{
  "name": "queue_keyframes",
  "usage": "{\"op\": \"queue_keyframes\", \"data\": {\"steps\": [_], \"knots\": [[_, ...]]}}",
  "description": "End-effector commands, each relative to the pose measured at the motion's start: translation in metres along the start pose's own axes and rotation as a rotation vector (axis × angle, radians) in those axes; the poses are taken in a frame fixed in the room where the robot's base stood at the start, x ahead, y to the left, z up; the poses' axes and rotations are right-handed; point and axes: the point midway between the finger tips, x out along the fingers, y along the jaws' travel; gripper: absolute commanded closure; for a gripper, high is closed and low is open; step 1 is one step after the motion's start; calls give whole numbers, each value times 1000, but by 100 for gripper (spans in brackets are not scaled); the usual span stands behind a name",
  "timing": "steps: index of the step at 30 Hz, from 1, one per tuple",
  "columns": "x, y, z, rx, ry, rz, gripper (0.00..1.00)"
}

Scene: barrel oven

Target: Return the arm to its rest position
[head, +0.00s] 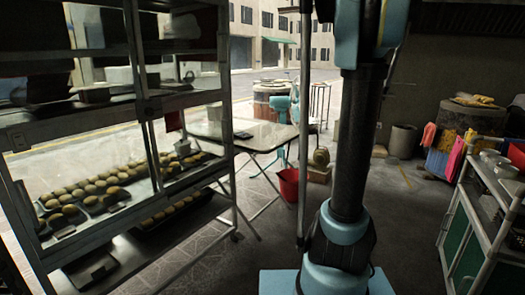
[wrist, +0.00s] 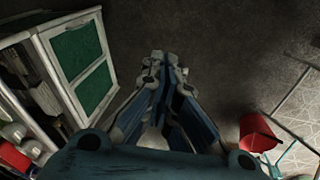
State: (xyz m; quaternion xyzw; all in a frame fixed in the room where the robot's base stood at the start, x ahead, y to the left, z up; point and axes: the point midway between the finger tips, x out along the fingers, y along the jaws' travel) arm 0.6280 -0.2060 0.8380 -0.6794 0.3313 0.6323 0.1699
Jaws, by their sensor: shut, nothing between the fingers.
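My gripper (wrist: 166,70) shows in the wrist view, pointing away from the camera. Its two fingers come together at the far end, and it is shut with nothing held. Bare dark floor lies beyond its tips. In the head view my blue and black arm stands upright right of the middle, and its upper part runs out of the top of the picture. My gripper cannot be made out in the head view.
A bun rack (head: 140,95) fills the left. A folding table (head: 245,136) and a red bucket (head: 289,185) stand behind my arm. A green-doored cabinet (head: 463,245) is at the right; it also shows in the wrist view (wrist: 78,60). Floor between is clear.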

Motion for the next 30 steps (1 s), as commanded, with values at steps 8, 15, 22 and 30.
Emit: {"op": "queue_keyframes", "data": {"steps": [8, 15, 22, 30], "knots": [[-17, -17, 74, -169, 26, -71, 100], [-20, -25, 135, -311, 49, -130, 100], [-12, -29, 191, -447, 72, -186, 100], [7, -31, 251, -604, 99, -251, 100]]}}
